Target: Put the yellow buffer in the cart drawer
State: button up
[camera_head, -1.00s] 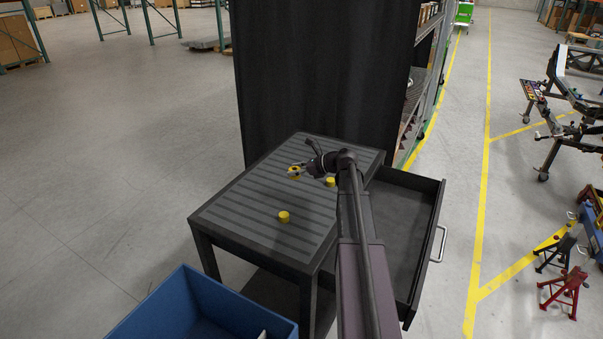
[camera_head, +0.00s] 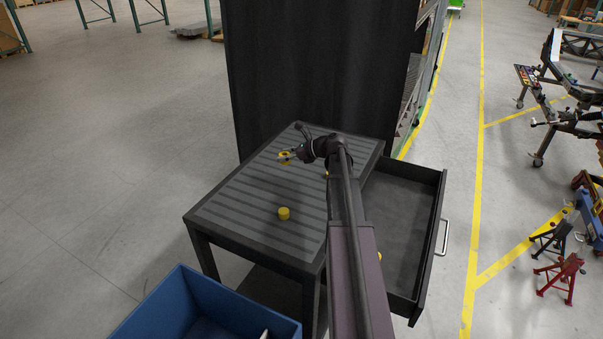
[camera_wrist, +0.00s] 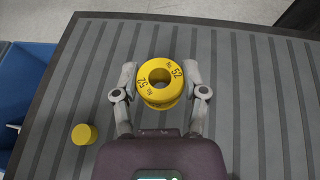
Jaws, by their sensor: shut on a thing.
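A yellow ring-shaped buffer (camera_wrist: 160,62) with a dark centre hole and number markings sits between the fingers of my gripper (camera_wrist: 160,78) in the wrist view. The gripper is shut on it, over the cart top. In the head view my gripper (camera_head: 290,157) and the held buffer (camera_head: 284,158) are over the far left part of the cart's ribbed top (camera_head: 240,200). The cart drawer (camera_head: 400,215) is pulled open on the right.
A yellow cylinder (camera_head: 284,213) stands on the cart top, left of my arm. Another yellow piece (camera_head: 326,174) is mostly hidden by my arm. A yellow bit (camera_head: 379,257) shows beside my arm at the drawer. A blue bin (camera_head: 165,310) stands front left; a dark curtain (camera_head: 310,70) hangs behind.

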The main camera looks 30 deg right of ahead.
jog(key=s+d+f+m+t+h+b, duration=0.1)
jog(key=s+d+f+m+h+b, duration=0.1)
jog(key=s, duration=0.3)
jog(key=s+d+f+m+t+h+b, duration=0.1)
jog(key=s+d+f+m+h+b, duration=0.1)
jog(key=s+d, duration=0.3)
jog(key=s+d+f+m+t+h+b, duration=0.1)
jog(key=s+d+f+m+h+b, duration=0.1)
jog(key=s+d+m+h, duration=0.1)
jog(key=shift+s+d+f+m+h+b, duration=0.15)
jog(key=shift+s+h, duration=0.1)
jog(key=shift+s, duration=0.4)
jog(key=shift+s+d+f+m+h+b, duration=0.15)
jog(key=shift+s+h, duration=0.1)
jog(key=shift+s, duration=0.4)
jog(key=shift+s+d, duration=0.1)
jog(key=b, duration=0.1)
send_over(314, 177)
jog(key=s, duration=0.1)
jog(key=shift+f, duration=0.65)
jog(key=shift+w, duration=0.25)
jog(key=shift+w+f+b, duration=0.2)
jog(key=shift+f+b, duration=0.3)
jog(key=shift+b, duration=0.1)
jog(key=shift+w+f+b, duration=0.15)
jog(key=shift+f+b, duration=0.3)
jog(key=shift+b, duration=0.1)
jog(key=shift+f+b, duration=0.9)
